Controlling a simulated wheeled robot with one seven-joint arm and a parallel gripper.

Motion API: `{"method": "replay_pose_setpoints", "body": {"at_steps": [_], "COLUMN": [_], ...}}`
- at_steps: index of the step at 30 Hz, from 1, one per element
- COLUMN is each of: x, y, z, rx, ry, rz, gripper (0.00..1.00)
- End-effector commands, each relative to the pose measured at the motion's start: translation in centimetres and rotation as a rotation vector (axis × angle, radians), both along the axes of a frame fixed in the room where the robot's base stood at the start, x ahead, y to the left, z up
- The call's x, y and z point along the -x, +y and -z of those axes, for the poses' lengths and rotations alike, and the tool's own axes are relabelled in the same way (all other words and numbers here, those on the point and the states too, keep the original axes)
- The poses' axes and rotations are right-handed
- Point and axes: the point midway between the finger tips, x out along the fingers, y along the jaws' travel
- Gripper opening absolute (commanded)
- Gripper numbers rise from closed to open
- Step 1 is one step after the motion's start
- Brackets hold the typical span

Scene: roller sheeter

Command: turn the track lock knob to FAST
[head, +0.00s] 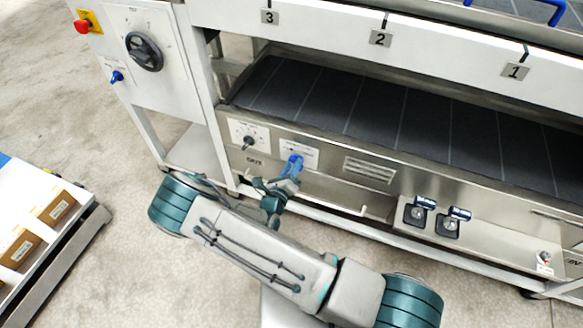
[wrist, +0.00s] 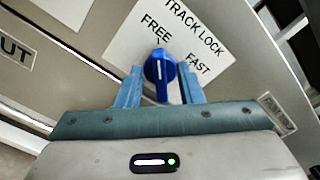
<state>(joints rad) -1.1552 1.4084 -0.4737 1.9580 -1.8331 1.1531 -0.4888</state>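The track lock knob is blue with a white pointer line and shows in the wrist view (wrist: 160,70), in front of a white plate (wrist: 135,40) reading TRACK LOCK, FREE and FAST. The pointer stands upright in the picture, nearer to the word FREE than to FAST, which is to the right. My gripper (wrist: 160,88) has one finger on each side of the knob, with a small gap visible on the right; contact on the left is unclear. In the head view my gripper (head: 284,180) reaches the blue knob (head: 294,160) on the machine's lower front panel.
A black knob (head: 249,142) is on a plate just left of the track lock. A vent grille (head: 369,171) and two dark switches (head: 435,217) are to the right. A control box with a red button (head: 82,26) stands at the left, and a cart (head: 75,235) with boxes at lower left.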

Motion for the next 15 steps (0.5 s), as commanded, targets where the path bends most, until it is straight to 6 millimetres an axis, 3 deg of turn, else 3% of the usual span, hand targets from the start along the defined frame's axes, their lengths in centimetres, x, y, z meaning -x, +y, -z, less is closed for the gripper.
{"method": "replay_pose_setpoints", "body": {"at_steps": [6, 9, 10, 15], "x": [-0.01, 0.0, 0.01, 0.01], "y": [0.0, 0.01, 0.01, 0.02], "z": [-0.02, -0.02, -0.02, -0.03], "rx": [0.0, 0.0, 0.0, -0.001], "ry": [0.0, 0.0, 0.0, 0.0], "rz": [0.0, 0.0, 0.0, 0.0], "gripper": [0.31, 0.03, 0.0, 0.0]}}
